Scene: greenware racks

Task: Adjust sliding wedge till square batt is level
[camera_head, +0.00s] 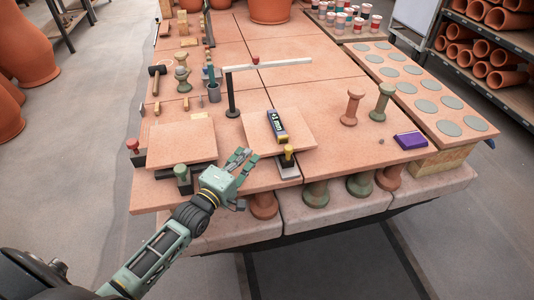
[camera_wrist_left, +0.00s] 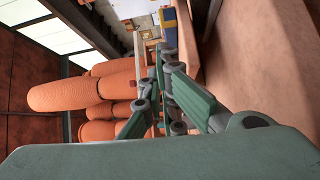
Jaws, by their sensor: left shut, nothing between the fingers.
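The batt's tilt is too small to tell.
A white bar on a dark post (camera_head: 232,95) reaches over the table behind the batt. Spool-shaped props (camera_head: 352,106), a purple block (camera_head: 410,140) and a slab of grey discs (camera_head: 425,106) are at right. Bare table lies right of the batt.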

